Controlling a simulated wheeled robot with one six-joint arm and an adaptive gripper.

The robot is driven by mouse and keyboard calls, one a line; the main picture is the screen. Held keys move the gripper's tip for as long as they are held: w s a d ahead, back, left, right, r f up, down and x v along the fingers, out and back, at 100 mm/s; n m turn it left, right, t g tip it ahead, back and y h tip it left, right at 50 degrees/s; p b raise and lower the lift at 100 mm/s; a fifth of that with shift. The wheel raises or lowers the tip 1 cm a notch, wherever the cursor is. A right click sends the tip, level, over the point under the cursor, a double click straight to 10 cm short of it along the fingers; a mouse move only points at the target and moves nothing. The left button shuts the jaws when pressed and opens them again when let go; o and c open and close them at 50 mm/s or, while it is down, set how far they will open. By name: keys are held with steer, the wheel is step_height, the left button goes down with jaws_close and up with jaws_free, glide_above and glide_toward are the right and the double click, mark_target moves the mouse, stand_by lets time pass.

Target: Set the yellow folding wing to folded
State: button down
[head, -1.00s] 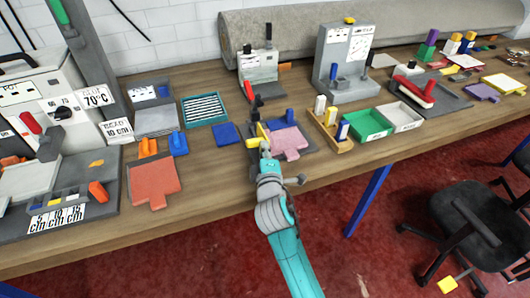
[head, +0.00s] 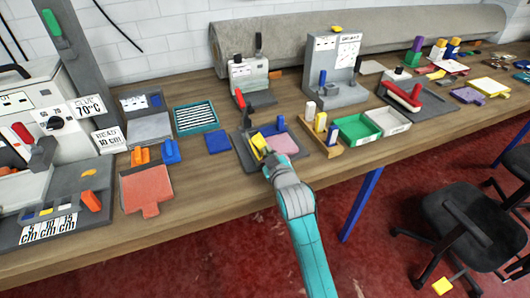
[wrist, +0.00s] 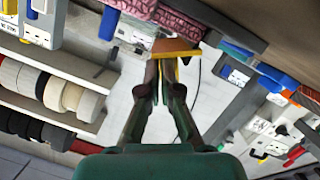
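The yellow folding wing (head: 258,143) is on the dark folding fixture (head: 247,160) in the middle of the bench. It looks tilted, leaning beside the pink piece (head: 284,146), with a blue wing (head: 268,130) behind. My gripper (head: 267,158) is at the wing's near edge. In the wrist view, my gripper's fingertips (wrist: 162,66) are close together, just below a yellow edge (wrist: 178,54). The fingers look shut, with no piece clearly held between them. Whether they touch the wing cannot be told.
A wooden holder with blocks (head: 327,147) and a green tray (head: 360,130) stand close on the right. A blue square (head: 218,142) and an orange-red piece (head: 146,188) lie to the left. A grey press (head: 249,78) stands behind.

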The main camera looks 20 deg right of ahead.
steer(key=shift+d+f+m+y, duration=0.4)
steer(key=shift+d+f+m, duration=0.05)
steer(key=shift+m, duration=0.65)
steer(key=shift+d+f+m+y, duration=0.2)
steer(key=shift+f+m, duration=0.05)
steer(key=shift+m, duration=0.35)
steer(key=shift+d+f+m+y, duration=0.15)
steer(key=shift+f+m+y, duration=0.1)
steer(key=shift+m, duration=0.35)
